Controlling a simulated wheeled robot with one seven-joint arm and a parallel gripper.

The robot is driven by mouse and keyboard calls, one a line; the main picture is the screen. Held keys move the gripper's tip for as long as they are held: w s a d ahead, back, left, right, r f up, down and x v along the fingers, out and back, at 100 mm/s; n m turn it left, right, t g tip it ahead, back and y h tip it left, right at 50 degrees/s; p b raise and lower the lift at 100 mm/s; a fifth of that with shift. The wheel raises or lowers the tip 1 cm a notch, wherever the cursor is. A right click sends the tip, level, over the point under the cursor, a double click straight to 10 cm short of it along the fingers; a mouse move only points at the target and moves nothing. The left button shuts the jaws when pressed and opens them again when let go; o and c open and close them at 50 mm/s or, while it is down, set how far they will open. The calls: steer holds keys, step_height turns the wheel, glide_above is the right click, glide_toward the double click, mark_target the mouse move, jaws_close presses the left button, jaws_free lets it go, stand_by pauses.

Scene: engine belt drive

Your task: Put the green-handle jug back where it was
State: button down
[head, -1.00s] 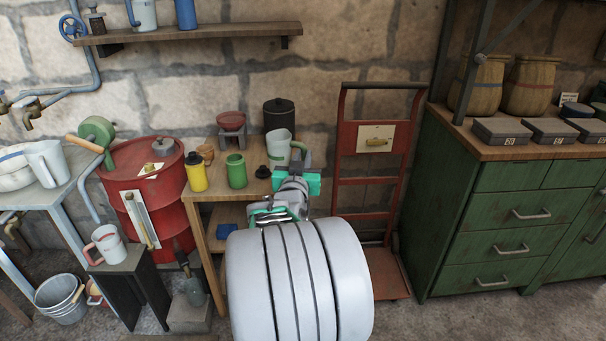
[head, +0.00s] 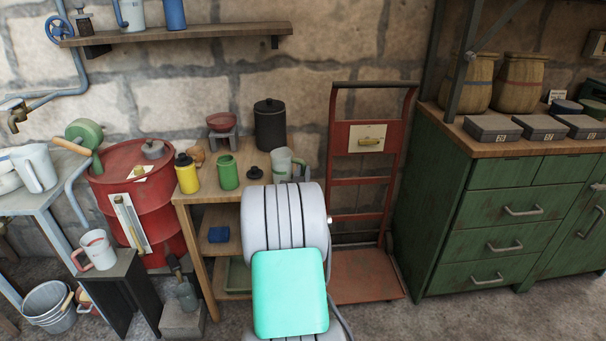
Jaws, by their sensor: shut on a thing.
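The green-handle jug (head: 281,163) is a pale grey, upright jug at the right end of the wooden bench (head: 190,193). Its green handle (head: 300,165) is on its right side. The lower part of the jug is hidden behind my arm, so I cannot tell whether it rests on the bench or hangs just above it. My gripper is hidden behind my own large white arm link, which fills the space in front of the jug. The jaws and their hold on the handle cannot be seen.
A black lid-like piece (head: 255,172), a green cup (head: 228,173), a yellow bottle (head: 187,175) and a dark canister (head: 270,125) stand left of or behind the jug. A red hand truck (head: 366,195) is close on the right. A red drum (head: 135,190) stands left.

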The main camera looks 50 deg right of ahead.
steer(key=shift+f, duration=0.2)
steer(key=c, duration=1.4)
jaws_free()
steer(key=shift+r, duration=0.25)
steer(key=v, duration=1.2)
steer(key=w+a+f+n+g+y, duration=0.1)
steer(key=w+a+f+y, duration=0.15)
steer(key=a, duration=0.45)
steer(key=w+a+f+n+y, duration=0.15)
steer(key=a+y, duration=0.25)
steer(key=a, duration=0.4)
steer(key=w+a+f+n+g+y, duration=0.1)
steer(key=w+a+n+y, duration=0.15)
steer(key=a, duration=0.45)
steer(key=s+a+n+g+y, duration=0.1)
steer(key=s+a+n+y, duration=0.1)
steer(key=a, duration=0.5)
steer(key=s+a+f+n+g+y, duration=0.1)
steer(key=s+a+n+g+y, duration=0.1)
steer(key=s+a, duration=0.3)
steer(key=s+a+n+g+y, duration=0.1)
steer(key=s+a+n+y, duration=0.1)
steer(key=a, duration=0.7)
steer(key=shift+s+a+f+n+g+y, duration=0.15)
steer(key=shift+s+n, duration=0.1)
steer(key=shift+s, duration=0.35)
steer(key=shift+s+f+n+g+y, duration=0.15)
steer(key=shift+s+n, duration=0.1)
steer(key=shift+s, duration=0.35)
